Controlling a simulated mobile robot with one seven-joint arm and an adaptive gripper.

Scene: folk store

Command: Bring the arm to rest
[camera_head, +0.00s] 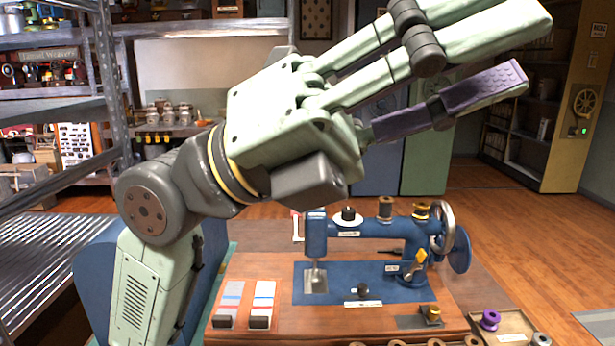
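My gripper (508,58) is raised high in the picture, above the blue sewing machine (365,245). Its pale green fingers and its purple-padded finger stretch out to the upper right. There is a gap between the green fingers and the purple one, and nothing shows between them. The gripper looks open and empty. My arm bends up from the lower left and hides part of the room behind. The gripper is apart from the machine.
The sewing machine stands on a wooden base (285,280) with two striped cards (262,297). Several spools lie at the front right, one of them purple (489,320). Metal shelving (115,90) stands at left. Wooden floor (500,220) lies open at right, before a yellow cabinet (572,110).

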